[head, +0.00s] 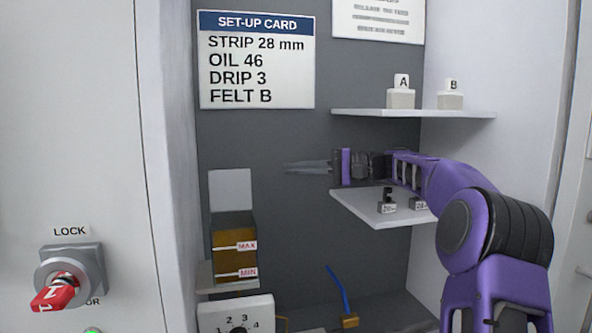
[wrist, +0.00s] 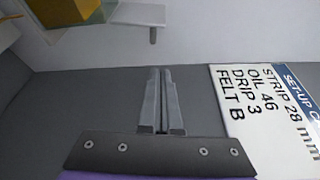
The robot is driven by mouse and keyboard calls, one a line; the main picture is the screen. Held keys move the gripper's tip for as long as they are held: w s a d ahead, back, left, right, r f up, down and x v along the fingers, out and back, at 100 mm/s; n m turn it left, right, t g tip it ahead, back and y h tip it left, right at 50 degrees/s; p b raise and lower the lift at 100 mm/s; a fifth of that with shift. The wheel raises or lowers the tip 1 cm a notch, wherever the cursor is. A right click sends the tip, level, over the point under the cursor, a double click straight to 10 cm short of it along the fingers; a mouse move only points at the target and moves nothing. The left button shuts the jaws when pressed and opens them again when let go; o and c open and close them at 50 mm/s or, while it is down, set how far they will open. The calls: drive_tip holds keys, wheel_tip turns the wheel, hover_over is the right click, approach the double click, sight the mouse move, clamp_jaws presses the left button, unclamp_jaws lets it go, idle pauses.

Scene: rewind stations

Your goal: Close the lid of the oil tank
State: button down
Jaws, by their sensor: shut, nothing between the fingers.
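The oil tank (head: 234,250) stands on a small ledge against the dark back panel, with amber oil and MAX and MIN marks. Its pale grey lid (head: 231,190) stands upright above the tank's back, so the tank is open. In the wrist view the tank (wrist: 96,20) is at the top left, partly cut off, and the pale lid (wrist: 138,14) extends right from it. My gripper (head: 288,167) points left in the head view, to the right of the lid and slightly higher, apart from it. Its fingers (wrist: 162,72) are together and empty.
A set-up card (head: 257,60) hangs above. On the right are an upper shelf (head: 370,113) with blocks A and B and a lower shelf (head: 372,212) with small blocks under my arm. A dial box (head: 236,312) sits below the tank. A red lock handle (head: 56,292) is left.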

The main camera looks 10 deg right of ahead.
sight(247, 178)
drive_tip(key=w+a+f+m+g, duration=0.1)
drive_tip(key=w+a+f+m, duration=0.1)
drive_tip(key=w+f, duration=0.15)
drive_tip(key=shift+a+r, duration=0.2)
drive_tip(key=shift+a, duration=1.3)
drive_tip(key=shift+a+r, duration=0.2)
drive_tip(key=shift+a, duration=1.3)
drive_tip(key=shift+a+r, duration=0.2)
drive_tip(key=shift+a, duration=1.3)
drive_tip(key=shift+n+b, duration=0.4)
drive_tip(key=shift+b, duration=0.15)
